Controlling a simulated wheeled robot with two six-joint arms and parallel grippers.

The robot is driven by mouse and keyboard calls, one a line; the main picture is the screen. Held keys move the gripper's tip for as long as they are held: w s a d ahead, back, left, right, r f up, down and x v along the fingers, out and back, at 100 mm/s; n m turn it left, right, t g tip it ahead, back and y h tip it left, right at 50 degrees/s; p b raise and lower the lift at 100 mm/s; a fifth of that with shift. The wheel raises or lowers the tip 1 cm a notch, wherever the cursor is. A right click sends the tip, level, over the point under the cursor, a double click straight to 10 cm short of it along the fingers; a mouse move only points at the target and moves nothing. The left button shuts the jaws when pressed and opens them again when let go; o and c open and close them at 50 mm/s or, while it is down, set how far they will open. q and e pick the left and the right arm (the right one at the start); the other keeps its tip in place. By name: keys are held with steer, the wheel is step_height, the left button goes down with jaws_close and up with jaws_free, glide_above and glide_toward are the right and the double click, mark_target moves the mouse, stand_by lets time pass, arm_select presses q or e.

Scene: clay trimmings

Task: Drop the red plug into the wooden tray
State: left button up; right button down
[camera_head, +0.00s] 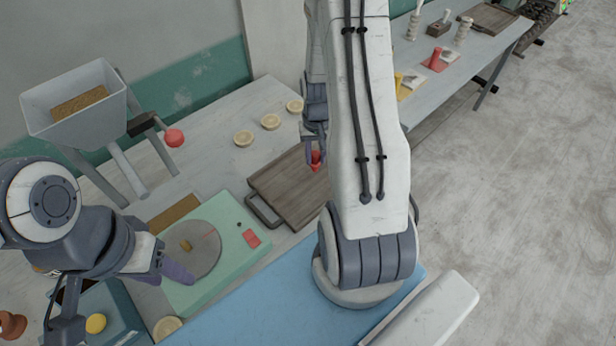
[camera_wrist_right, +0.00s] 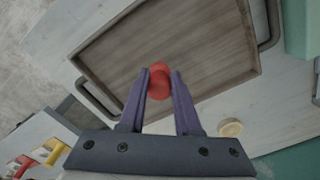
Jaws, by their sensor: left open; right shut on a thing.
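The red plug (camera_head: 316,157) is between the fingers of my right gripper (camera_head: 315,150), which is shut on it. In the right wrist view the plug (camera_wrist_right: 159,82) shows between the two purple fingertips of the right gripper (camera_wrist_right: 159,88), with the wooden tray (camera_wrist_right: 205,40) behind it. In the head view the wooden tray (camera_head: 285,190) lies on the table, with a dark handle at its near left end; my right arm hides its right part.
A green scale-like device (camera_head: 185,290) with a round grey plate stands left of the tray. A white hopper (camera_head: 75,100) with a red-knobbed lever stands behind it. Several pale round discs (camera_head: 270,121) lie beyond the tray. A blue mat (camera_head: 270,310) covers the front.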

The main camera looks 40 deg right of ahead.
steer(key=c, duration=0.5)
jaws_free()
step_height(320, 180, up, 10)
steer(key=shift+r+b, duration=0.25)
steer(key=shift+b, duration=0.65)
steer(key=s+a+r+n+b, duration=0.25)
steer(key=a+n, duration=0.45)
steer(key=a, duration=1.4)
steer(key=s+a+n, duration=0.2)
steer(key=s+a, duration=0.1)
steer(key=s, duration=0.1)
steer(key=s+a+r+n, duration=0.1)
steer(key=s+a+n, duration=0.1)
steer(key=s, duration=0.3)
steer(key=s+a+n+y+b, duration=0.1)
steer(key=s+a+n, duration=0.1)
steer(key=s+a, duration=0.2)
steer(key=shift+s+a+r+n, duration=0.2)
steer(key=shift+a+n, duration=0.1)
steer(key=shift+n, duration=0.1)
